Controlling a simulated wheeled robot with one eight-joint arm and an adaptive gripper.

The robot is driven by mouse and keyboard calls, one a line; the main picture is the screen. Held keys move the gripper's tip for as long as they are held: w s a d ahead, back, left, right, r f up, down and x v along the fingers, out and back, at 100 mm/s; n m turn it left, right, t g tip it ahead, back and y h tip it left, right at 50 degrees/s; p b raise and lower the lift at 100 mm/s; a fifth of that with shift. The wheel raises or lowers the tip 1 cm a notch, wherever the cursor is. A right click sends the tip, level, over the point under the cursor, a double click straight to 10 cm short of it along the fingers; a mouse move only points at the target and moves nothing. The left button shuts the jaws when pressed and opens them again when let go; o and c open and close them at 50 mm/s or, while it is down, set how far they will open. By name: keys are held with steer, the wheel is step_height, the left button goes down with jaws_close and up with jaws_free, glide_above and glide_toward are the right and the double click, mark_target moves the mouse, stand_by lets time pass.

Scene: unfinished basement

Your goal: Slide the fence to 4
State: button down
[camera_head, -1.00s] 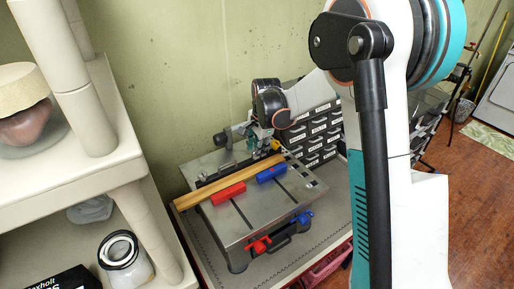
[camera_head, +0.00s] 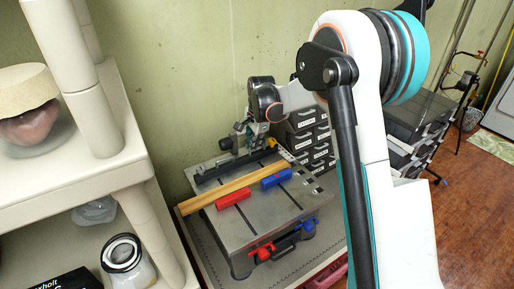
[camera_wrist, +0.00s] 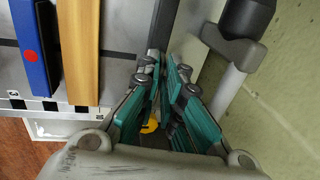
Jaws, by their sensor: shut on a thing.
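A grey machine table (camera_head: 262,220) carries a long dark bar along its back, which I take as the fence (camera_head: 215,172); it also shows in the wrist view (camera_wrist: 160,25). My gripper (camera_head: 262,138) is at the bar's right end, beside the wall. In the wrist view its teal-padded fingers (camera_wrist: 167,65) are closed in on the dark bar; the exact contact is partly hidden. A black-and-white scale (camera_wrist: 60,107) runs along the table edge, with a "3" readable near the blue block. A small yellow piece (camera_wrist: 150,126) shows between the fingers. The 4 is not readable.
A wooden strip (camera_head: 205,199) lies in front of the bar, with a gap between. A red block (camera_head: 233,198) and blue block (camera_head: 276,178) stand before it. Drawer cabinets (camera_head: 308,133) are behind right, a shelf (camera_head: 90,170) left. The wall is close behind.

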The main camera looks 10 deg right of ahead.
steer(key=c, duration=1.7)
jaws_free()
steer(key=r, duration=0.4)
steer(key=s+r, duration=0.1)
steer(key=r, duration=0.2)
steer(key=s+r, duration=0.1)
steer(key=r, duration=0.3)
steer(key=shift+s+d+r, duration=0.1)
steer(key=shift+d+r, duration=0.25)
